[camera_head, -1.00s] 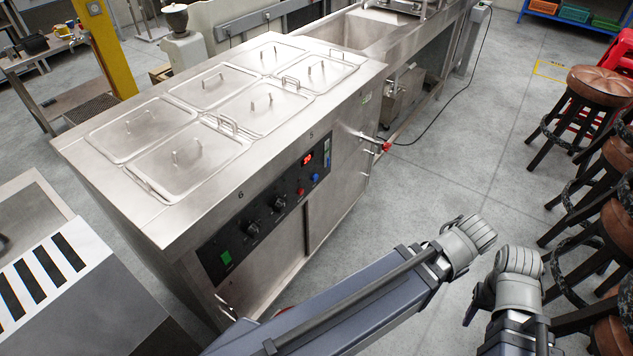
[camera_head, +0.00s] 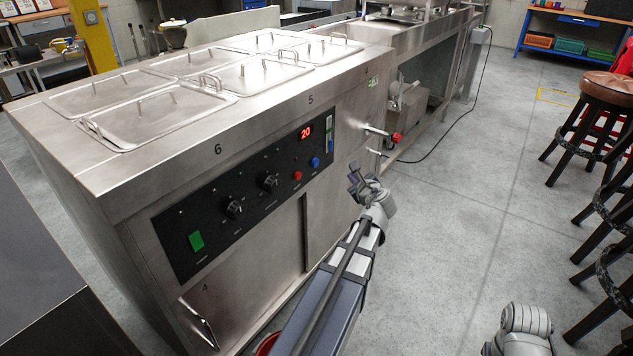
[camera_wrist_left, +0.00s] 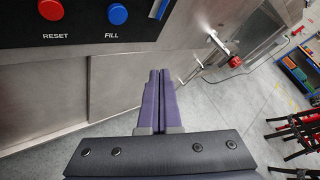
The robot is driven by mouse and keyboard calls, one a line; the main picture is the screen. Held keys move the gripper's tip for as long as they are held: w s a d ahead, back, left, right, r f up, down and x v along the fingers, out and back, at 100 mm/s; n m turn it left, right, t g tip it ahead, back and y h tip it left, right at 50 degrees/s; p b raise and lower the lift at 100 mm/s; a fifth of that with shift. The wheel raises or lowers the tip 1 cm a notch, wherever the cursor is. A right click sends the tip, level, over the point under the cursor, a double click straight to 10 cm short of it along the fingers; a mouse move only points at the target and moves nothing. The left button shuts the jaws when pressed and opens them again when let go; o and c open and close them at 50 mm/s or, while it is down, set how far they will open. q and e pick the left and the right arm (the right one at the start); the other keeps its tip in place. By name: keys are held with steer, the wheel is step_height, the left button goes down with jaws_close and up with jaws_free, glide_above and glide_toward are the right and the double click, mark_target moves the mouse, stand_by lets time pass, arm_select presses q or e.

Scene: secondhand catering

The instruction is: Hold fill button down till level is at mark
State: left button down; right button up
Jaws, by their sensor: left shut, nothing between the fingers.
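The blue FILL button (camera_head: 315,162) is on the black control panel (camera_head: 225,222) of the steel unit. It also shows at the top of the left wrist view (camera_wrist_left: 118,14), with its FILL label below. A narrow level gauge (camera_head: 329,136) stands upright just right of it, cut off in the left wrist view (camera_wrist_left: 158,8); its level against any mark is too small to read. My left gripper (camera_head: 353,177) is shut and empty, to the right of and slightly below the button, apart from it. In the left wrist view its fingertips (camera_wrist_left: 160,71) are below the panel. My right gripper's fingers are out of sight.
The red RESET button (camera_head: 297,175) sits left of FILL. A red display (camera_head: 305,133) reads 20. A red-handled valve (camera_head: 395,137) sticks out from the unit's right side. Stools (camera_head: 605,105) stand at right; the floor between is clear.

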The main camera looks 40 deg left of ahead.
arm_select(q)
steer(key=shift+a+f+m, duration=0.2)
steer(key=shift+a+m, duration=0.3)
steer(key=shift+a, duration=0.3)
steer(key=shift+a, duration=0.1)
glide_toward(319, 162)
steer(key=shift+w+a+f, duration=0.35)
steer(key=shift+w+a, duration=0.15)
steer(key=shift+w, duration=0.15)
steer(key=shift+w+a+f, duration=0.4)
steer(key=shift+w+a, duration=0.1)
steer(key=shift+w, duration=0.1)
steer(key=shift+w+a+f, duration=0.35)
steer(key=shift+w+a, duration=0.2)
steer(key=shift+w, duration=0.1)
steer(key=shift+a, duration=0.2)
stand_by(0.3)
steer(key=shift+a, duration=0.2)
steer(key=shift+s+a, duration=0.15)
steer(key=shift+a, duration=0.35)
stand_by(3.7)
